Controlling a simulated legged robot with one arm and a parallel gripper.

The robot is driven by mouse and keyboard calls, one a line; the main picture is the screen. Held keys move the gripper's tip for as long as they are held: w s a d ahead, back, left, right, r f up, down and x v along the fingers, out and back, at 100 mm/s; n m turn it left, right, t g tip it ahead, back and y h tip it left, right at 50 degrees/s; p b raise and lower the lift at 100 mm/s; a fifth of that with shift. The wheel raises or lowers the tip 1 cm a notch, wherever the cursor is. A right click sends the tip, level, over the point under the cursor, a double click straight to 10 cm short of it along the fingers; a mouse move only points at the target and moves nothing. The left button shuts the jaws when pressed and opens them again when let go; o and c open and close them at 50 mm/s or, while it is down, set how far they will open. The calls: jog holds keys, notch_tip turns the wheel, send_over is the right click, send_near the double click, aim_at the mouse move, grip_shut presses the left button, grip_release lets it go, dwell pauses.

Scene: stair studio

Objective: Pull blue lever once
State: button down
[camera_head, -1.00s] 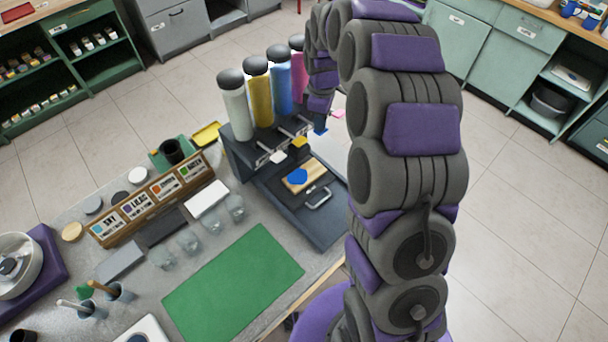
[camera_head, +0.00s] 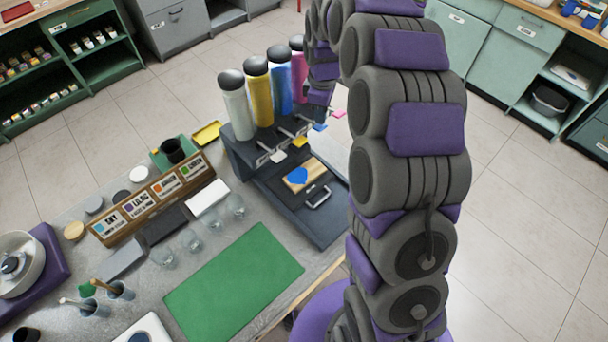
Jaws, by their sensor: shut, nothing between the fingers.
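A dispenser (camera_head: 243,152) on the bench carries several upright cylinders, white, yellow, blue and pink. The blue cylinder (camera_head: 280,90) is third from the left. The blue lever (camera_head: 320,127) sticks out from the front below, between the yellow lever (camera_head: 300,142) and the pink lever (camera_head: 339,114). My gripper (camera_head: 317,113) is small and partly lost against the dark arm, just above the blue lever. It is shut and empty. I cannot tell whether it touches the lever. A blue blob (camera_head: 297,175) lies on a wooden board (camera_head: 318,168) on the dispenser's base.
A white lever (camera_head: 278,156) is at the left of the row. A green mat (camera_head: 235,280), several clear glasses (camera_head: 189,240) and a wooden rack (camera_head: 150,200) with coloured labels are on the bench to the left. Tiled floor is clear at right.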

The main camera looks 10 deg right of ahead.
notch_tip(320, 180, up, 6)
jog(key=shift+p, duration=1.15)
jog(key=s+f+m+b, duration=0.2)
jog(key=s+m+b, duration=0.1)
jog(key=s, duration=1)
jog(key=s+f+m+g+b, duration=0.1)
jog(key=s+m+b, duration=0.3)
jog(key=s, duration=0.9)
jog(key=s+f+m+b, duration=0.4)
jog(key=s+m, duration=0.1)
jog(key=s, duration=0.9)
jog(key=shift+m+g, duration=0.4)
